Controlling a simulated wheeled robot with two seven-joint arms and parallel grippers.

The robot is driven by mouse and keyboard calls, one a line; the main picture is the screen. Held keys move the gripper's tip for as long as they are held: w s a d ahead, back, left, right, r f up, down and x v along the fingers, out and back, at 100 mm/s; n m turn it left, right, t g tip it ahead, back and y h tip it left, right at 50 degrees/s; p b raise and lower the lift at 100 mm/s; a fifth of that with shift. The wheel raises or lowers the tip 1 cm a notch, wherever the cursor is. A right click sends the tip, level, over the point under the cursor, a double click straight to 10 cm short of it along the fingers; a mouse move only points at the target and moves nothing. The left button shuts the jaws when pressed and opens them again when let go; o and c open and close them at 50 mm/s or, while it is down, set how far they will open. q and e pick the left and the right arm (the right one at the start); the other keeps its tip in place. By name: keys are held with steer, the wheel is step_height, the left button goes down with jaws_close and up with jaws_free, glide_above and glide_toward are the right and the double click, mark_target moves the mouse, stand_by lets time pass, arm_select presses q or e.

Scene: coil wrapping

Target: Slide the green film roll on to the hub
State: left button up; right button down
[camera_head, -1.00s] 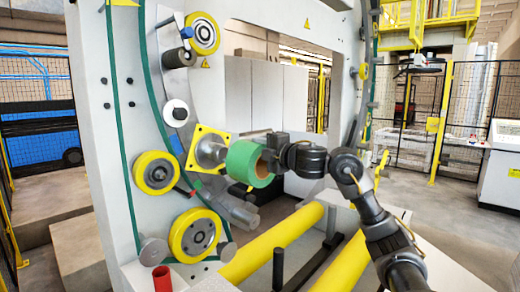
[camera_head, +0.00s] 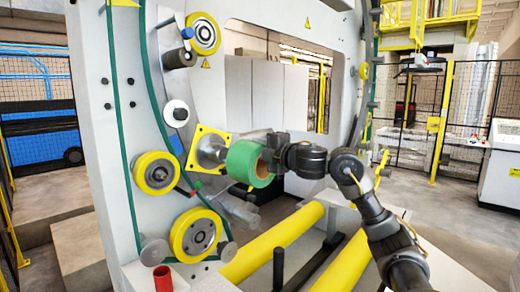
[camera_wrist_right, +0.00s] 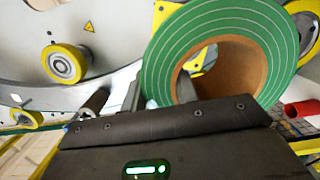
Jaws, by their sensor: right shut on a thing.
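The green film roll (camera_head: 243,160) has a brown cardboard core. It hangs beside the machine's ring, its core facing my right arm. My right gripper (camera_head: 268,152) is shut on the roll's wall; in the right wrist view the roll (camera_wrist_right: 222,50) fills the upper right, and the fingers (camera_wrist_right: 160,95) reach its near edge. The hub (camera_head: 209,152) is a grey metal cylinder on a yellow square plate (camera_head: 194,140). The roll is at the hub's outer end in the head view; whether the hub enters the core is hidden. My left gripper is not in view.
Yellow rollers (camera_head: 156,173) and (camera_head: 195,235) sit on the white ring frame left of and below the hub. A red cylinder (camera_head: 162,278) stands at the lower left. Long yellow bars (camera_head: 275,243) lie below the roll. The space right of the roll holds my arm.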

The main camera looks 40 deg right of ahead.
mark_target(240, 143)
steer(key=shift+w+r+p, duration=0.2)
steer(key=shift+w+p, duration=0.3)
steer(key=shift+w, duration=0.8)
stand_by(0.5)
steer(key=shift+w+a+p, duration=0.15)
steer(key=shift+w+p, duration=0.2)
steer(key=shift+w, duration=1.3)
steer(key=shift+w+a+p, duration=0.15)
steer(key=shift+w+p, duration=0.2)
steer(key=shift+w, duration=1.25)
steer(key=shift+s, duration=0.2)
steer(key=shift+s+d+b, duration=0.15)
steer(key=shift+s+b, duration=0.1)
steer(key=shift+s, duration=1.8)
steer(key=shift+s+d+b, duration=0.15)
steer(key=shift+s+b, duration=0.1)
steer(key=shift+s, duration=1.8)
